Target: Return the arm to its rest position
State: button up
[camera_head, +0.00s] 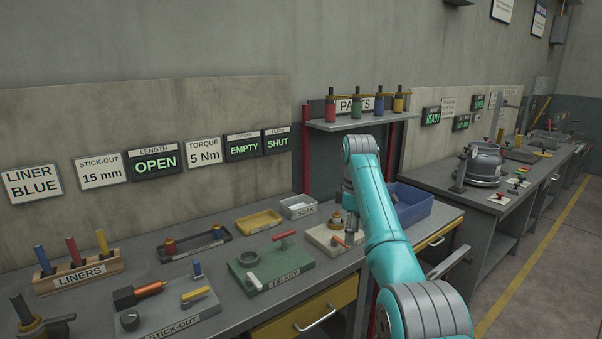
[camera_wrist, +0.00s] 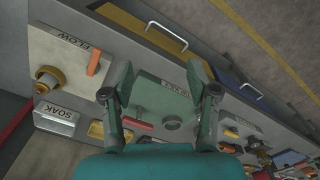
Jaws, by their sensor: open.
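My gripper (camera_head: 351,226) hangs from the end of my teal and grey arm, over the pale plate with an orange lever (camera_head: 325,232) at the bench's right part. In the wrist view my gripper (camera_wrist: 160,78) has its two fingers spread wide apart, with nothing between them. Beyond the fingers lies a green plate (camera_wrist: 150,92) with a red lever and a dark ring. The pale plate, lettered FLOW (camera_wrist: 68,52), is left of the fingers. The arm is bent over the bench, its forearm reaching forward from the lower right.
A grey SOAK tray (camera_head: 299,207), a yellow tray (camera_head: 258,221) and a blue bin (camera_head: 413,207) stand near the arm. A red-posted shelf (camera_head: 352,124) with several coloured bottles rises behind. A liner rack (camera_head: 78,275) stands left. Open floor (camera_head: 540,245) lies right.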

jog(key=s+d+f+m+t, duration=0.1)
jog(key=s+f+m+t, duration=0.1)
jog(key=f, duration=1.3)
jog(key=s+f+m+t, duration=0.1)
jog(key=s+f, duration=0.1)
jog(key=f, duration=1.4)
jog(key=s+d+f+m+t, duration=0.2)
jog(key=s+f+m+t, duration=0.15)
jog(key=s+f, duration=1.55)
jog(key=s+d+r+m+t, duration=0.1)
jog(key=s+r+m+t, duration=0.1)
jog(key=s, duration=1.2)
jog(key=s+r+m+t, duration=0.2)
jog(key=s+r+t, duration=0.1)
jog(key=s, duration=1.2)
jog(key=s+r+m+t, duration=0.1)
jog(key=s+r, duration=0.7)
jog(key=r, duration=0.4)
jog(key=s+r+m+t, duration=0.2)
jog(key=s+r, duration=0.7)
jog(key=r, duration=0.2)
jog(key=shift+s+d+r, duration=0.15)
jog(key=shift+d+r, duration=0.2)
jog(key=shift+d, duration=0.05)
